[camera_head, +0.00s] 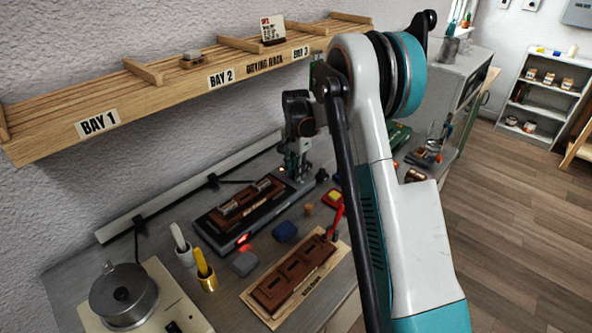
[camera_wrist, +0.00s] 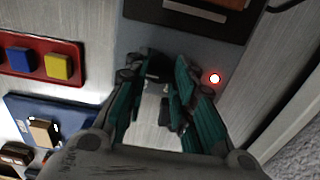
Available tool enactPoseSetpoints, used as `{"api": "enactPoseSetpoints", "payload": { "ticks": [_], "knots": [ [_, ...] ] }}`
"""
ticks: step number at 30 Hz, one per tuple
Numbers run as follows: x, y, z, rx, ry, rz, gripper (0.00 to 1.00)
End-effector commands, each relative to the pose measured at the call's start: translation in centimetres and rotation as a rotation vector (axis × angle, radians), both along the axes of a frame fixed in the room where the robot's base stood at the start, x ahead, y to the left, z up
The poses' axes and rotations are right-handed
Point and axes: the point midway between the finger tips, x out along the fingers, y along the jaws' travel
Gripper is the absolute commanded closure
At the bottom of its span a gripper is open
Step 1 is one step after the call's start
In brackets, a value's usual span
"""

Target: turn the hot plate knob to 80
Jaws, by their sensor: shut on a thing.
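In the head view my gripper (camera_head: 296,172) points down at the right end of a grey base. A black plate (camera_head: 205,222) with brown pieces, which looks like the hot plate, lies on this base. In the wrist view my gripper (camera_wrist: 167,72) has its teal fingers closed in around a small dark part (camera_wrist: 157,70), which looks like the knob and is mostly hidden by them. A lit red lamp (camera_wrist: 215,78) is beside the fingers. No scale or number mark is readable there.
A red tray (camera_wrist: 71,76) with blue and yellow blocks and a blue tray (camera_wrist: 22,105) lie close by. A cream unit (camera_head: 88,316) carries a metal pot (camera_head: 124,297) at front left. A wooden rack (camera_head: 165,88) runs along the wall above the bench.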

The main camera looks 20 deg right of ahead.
Motion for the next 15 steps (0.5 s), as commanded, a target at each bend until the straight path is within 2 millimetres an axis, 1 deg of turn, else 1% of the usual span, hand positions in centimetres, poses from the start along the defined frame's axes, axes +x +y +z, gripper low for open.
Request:
{"api": "enactPoseSetpoints", "payload": {
  "ticks": [2, 3, 5, 6, 15],
  "knots": [
    [0.09, -0.02, 0.06, 0.000, -0.002, -0.001, 1.00],
    [0.09, -0.02, 0.06, 0.000, -0.002, -0.001, 0.72],
    [0.09, -0.02, 0.06, 0.000, -0.002, -0.001, 0.58],
    [0.09, -0.01, 0.06, 0.000, -0.002, -0.001, 0.55],
    [0.03, -0.01, 0.05, 0.000, -0.001, 0.000, 0.55]
  ]
}}
